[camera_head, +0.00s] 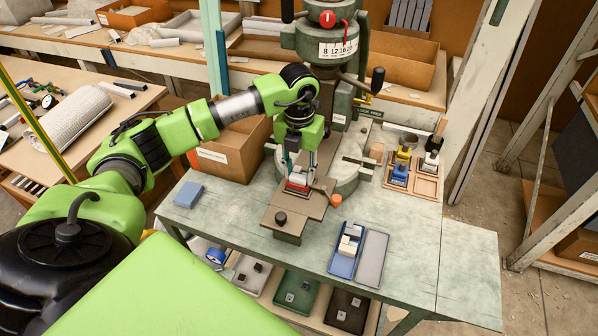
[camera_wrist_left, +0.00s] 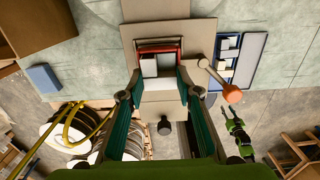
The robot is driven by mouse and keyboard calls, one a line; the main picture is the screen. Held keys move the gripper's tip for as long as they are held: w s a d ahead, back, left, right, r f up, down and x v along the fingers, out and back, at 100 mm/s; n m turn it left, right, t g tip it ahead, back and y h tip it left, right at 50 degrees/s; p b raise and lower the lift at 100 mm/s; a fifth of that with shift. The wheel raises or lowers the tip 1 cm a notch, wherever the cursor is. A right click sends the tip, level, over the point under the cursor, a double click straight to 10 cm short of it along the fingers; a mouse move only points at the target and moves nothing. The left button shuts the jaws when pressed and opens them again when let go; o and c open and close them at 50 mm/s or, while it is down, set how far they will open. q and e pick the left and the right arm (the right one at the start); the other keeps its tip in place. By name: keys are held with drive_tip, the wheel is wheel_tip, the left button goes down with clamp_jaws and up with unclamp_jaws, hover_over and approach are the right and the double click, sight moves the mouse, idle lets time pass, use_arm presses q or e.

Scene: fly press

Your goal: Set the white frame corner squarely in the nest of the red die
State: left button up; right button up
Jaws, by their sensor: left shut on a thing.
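The red die (camera_head: 299,184) sits on the brown plate of the press, and its red rim (camera_wrist_left: 158,45) shows in the left wrist view. My left gripper (camera_head: 299,168) points down over the die and is shut on the white frame corner (camera_wrist_left: 149,66), which lies between its teal fingers (camera_wrist_left: 159,84). The corner is at the near side of the red rim. I cannot tell whether it touches the nest floor, as fingers and arm hide much of it.
A blue bin (camera_head: 333,262) with white pieces and a grey tray (camera_head: 373,258) stand to the right. An orange knob (camera_head: 336,200) sticks out beside the die, and a black knob (camera_head: 280,217) stands in front. A blue block (camera_head: 188,194) lies left. The table's right end is clear.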

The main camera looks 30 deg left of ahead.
sight(300, 175)
use_arm(q)
drive_tip(key=shift+s+d+f, duration=0.1)
drive_tip(key=shift+s+f, duration=0.25)
drive_tip(key=shift+f, duration=0.2)
drive_tip(key=o, duration=1)
drive_tip(key=shift+o, duration=0.2)
drive_tip(key=shift+w+f, duration=0.15)
drive_tip(key=shift+w, duration=0.05)
drive_tip(key=shift+r, duration=0.4)
wheel_tip(300, 175, up, 7)
drive_tip(key=shift+w+r+b, duration=0.15)
drive_tip(key=shift+r+b, duration=0.05)
drive_tip(key=shift+b, duration=0.55)
drive_tip(key=shift+r, duration=0.5)
